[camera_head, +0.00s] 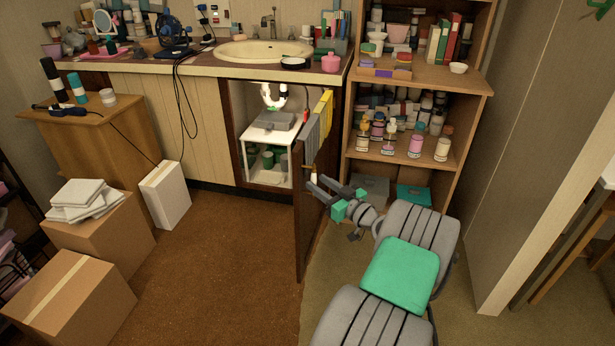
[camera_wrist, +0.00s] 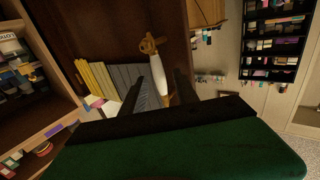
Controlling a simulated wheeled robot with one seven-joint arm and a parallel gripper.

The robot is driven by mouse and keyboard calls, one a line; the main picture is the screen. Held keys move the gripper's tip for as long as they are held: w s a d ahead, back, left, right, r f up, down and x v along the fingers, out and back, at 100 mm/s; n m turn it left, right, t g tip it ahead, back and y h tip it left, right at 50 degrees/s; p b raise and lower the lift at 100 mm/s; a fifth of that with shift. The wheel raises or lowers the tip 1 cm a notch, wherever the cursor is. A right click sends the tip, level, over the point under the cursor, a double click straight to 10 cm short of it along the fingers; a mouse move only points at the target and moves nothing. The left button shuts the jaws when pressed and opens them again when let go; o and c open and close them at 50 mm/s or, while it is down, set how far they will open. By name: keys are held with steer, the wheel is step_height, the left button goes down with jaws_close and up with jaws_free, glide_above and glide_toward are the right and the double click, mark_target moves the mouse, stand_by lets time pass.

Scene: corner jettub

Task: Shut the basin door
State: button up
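The dark wooden basin door (camera_head: 304,235) stands wide open below the basin, swung out toward the camera and seen nearly edge-on. Its white handle with brass-coloured mounts shows in the wrist view (camera_wrist: 160,75). My gripper (camera_head: 317,184) is at the door's right side, near the handle. In the wrist view its two dark fingers are spread apart, with the handle between them; I cannot tell if either touches it. The open cabinet (camera_head: 238,115) shows a white pipe and a small white shelf (camera_head: 265,134) inside.
Yellow and grey cloths (camera_head: 322,118) hang at the door's top. A wooden shelf unit (camera_head: 398,160) with bottles stands close at the right. Cardboard boxes (camera_head: 75,300) and a white box (camera_head: 166,195) stand at the left. The brown carpet (camera_head: 215,270) left of the door is clear.

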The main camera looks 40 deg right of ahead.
steer(key=shift+w, duration=0.7)
jaws_close()
steer(key=shift+w, duration=0.1)
stand_by(0.8)
